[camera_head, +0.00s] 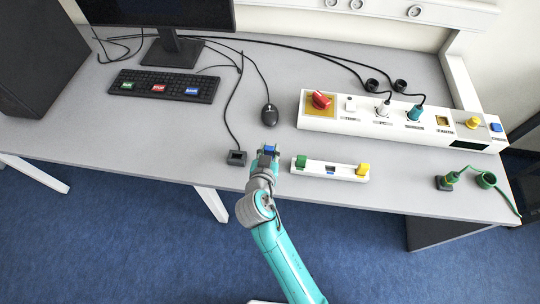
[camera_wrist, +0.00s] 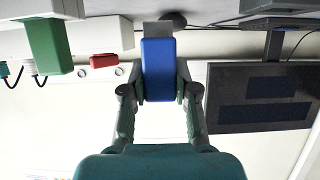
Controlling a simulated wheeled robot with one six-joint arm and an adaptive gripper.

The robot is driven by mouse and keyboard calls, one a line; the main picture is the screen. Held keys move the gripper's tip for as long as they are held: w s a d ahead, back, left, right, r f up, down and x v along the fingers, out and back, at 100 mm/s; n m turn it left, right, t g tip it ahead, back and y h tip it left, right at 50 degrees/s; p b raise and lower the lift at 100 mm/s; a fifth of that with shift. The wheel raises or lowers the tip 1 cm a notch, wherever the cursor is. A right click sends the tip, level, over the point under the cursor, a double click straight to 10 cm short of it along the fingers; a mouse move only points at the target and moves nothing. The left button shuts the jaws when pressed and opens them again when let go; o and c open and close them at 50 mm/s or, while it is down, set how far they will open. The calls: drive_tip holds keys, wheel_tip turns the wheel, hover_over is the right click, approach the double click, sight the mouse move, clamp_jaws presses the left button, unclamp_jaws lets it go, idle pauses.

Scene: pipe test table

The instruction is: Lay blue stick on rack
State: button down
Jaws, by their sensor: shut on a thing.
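My gripper (camera_head: 268,156) is shut on the blue stick (camera_wrist: 158,70), which stands out between the two fingers in the wrist view. In the head view only a small part of the blue stick (camera_head: 269,148) shows at the gripper's tip, near the front edge of the table. The white rack (camera_head: 316,167) lies just right of my gripper. A green stick (camera_head: 301,161) sits at its left end and a yellow stick (camera_head: 362,169) at its right end. A small blue patch marks its middle. The green stick also shows upper left in the wrist view (camera_wrist: 48,45).
A small dark box (camera_head: 236,158) on a cable lies left of my gripper. A mouse (camera_head: 269,115) lies behind it. A long white panel (camera_head: 380,125) with plugs stands behind the rack. A green-cabled plug (camera_head: 446,182) lies far right. Table between keyboard (camera_head: 165,86) and front edge is clear.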

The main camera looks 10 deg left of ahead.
drive_tip(key=shift+f, duration=1.65)
drive_tip(key=shift+f, duration=0.1)
drive_tip(key=c, duration=0.9)
unclamp_jaws()
drive_tip(key=shift+s+a+r, duration=0.1)
drive_tip(key=shift+s+r, duration=0.1)
drive_tip(key=shift+s, duration=0.05)
drive_tip(key=v, duration=1.1)
drive_tip(key=shift+s+r, duration=0.15)
drive_tip(key=shift+s, duration=0.1)
